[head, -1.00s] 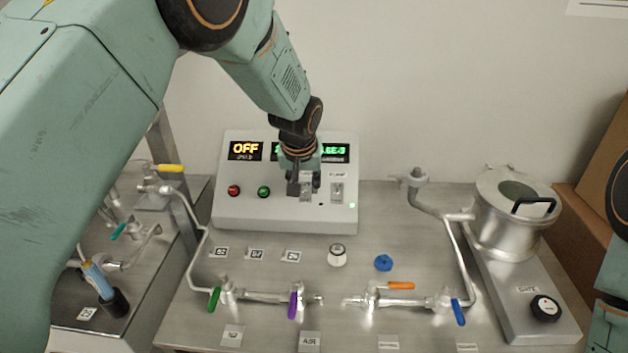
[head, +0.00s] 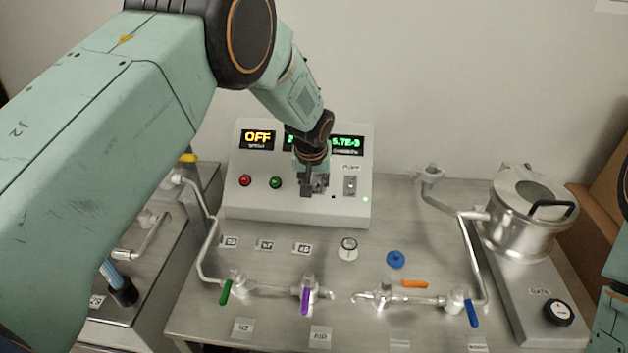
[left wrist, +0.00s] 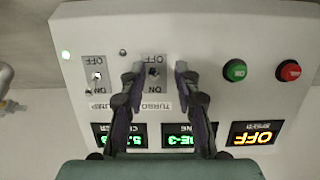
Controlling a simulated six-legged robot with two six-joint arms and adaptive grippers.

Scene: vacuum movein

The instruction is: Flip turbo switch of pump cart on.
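The pump cart's control box (head: 240,200) stands at the back of the steel table. The turbo switch (left wrist: 154,73) is a small toggle on a grey plate marked OFF and ON, above the TURBO label (left wrist: 152,104) in the upside-down left wrist view. My left gripper (head: 313,187) is at the box front; in the left wrist view (left wrist: 160,72) its fingers are apart, one on each side of the toggle. Contact and the toggle's lean cannot be told. The speed display (head: 257,139) reads OFF. My right gripper is out of view.
The pump switch (head: 350,185) is beside the turbo switch, with a lit green lamp (head: 366,199) near it. Red (head: 245,180) and green (head: 276,182) buttons are on the other side. Pipes with coloured valve handles and a steel chamber (head: 520,235) occupy the table.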

